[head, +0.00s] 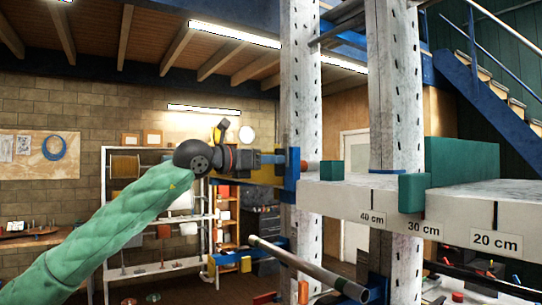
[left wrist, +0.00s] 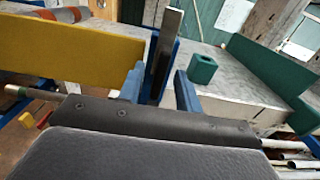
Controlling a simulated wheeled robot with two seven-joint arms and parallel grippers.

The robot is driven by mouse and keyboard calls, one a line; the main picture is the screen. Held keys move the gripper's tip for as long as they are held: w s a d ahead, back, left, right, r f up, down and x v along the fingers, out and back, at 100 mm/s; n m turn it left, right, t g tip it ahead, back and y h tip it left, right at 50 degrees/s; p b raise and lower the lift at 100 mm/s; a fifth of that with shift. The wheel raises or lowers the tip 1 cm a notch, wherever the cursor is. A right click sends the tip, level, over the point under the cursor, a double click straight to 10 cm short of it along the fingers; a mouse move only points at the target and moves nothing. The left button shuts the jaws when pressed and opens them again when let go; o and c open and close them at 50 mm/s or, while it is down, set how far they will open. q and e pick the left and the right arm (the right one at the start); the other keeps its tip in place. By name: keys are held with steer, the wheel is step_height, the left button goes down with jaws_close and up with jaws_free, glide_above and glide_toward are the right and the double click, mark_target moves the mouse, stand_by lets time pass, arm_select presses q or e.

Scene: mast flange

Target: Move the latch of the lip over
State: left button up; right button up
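My left gripper (head: 278,160) reaches in from the left in the head view, at a blue upright piece (head: 291,172) near the end of the pale beam (head: 345,197). In the left wrist view its two blue fingers (left wrist: 160,90) stand apart. A thin grey upright bar with a blue side (left wrist: 168,50), which may be the latch, shows between them, closer to the left finger. I cannot tell whether either finger touches it. A yellow plate (left wrist: 85,47) is left of the bar; it also shows behind the gripper in the head view (head: 263,173). My right gripper is not in view.
A larger green block (head: 462,160) lies behind. Perforated posts (head: 300,90) rise near the gripper. A pipe (head: 305,268) runs below.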

arm_select(q)
steer(key=shift+w+d, duration=0.15)
steer(key=shift+d, duration=0.05)
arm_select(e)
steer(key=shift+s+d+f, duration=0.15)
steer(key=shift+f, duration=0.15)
arm_select(q)
jaws_close()
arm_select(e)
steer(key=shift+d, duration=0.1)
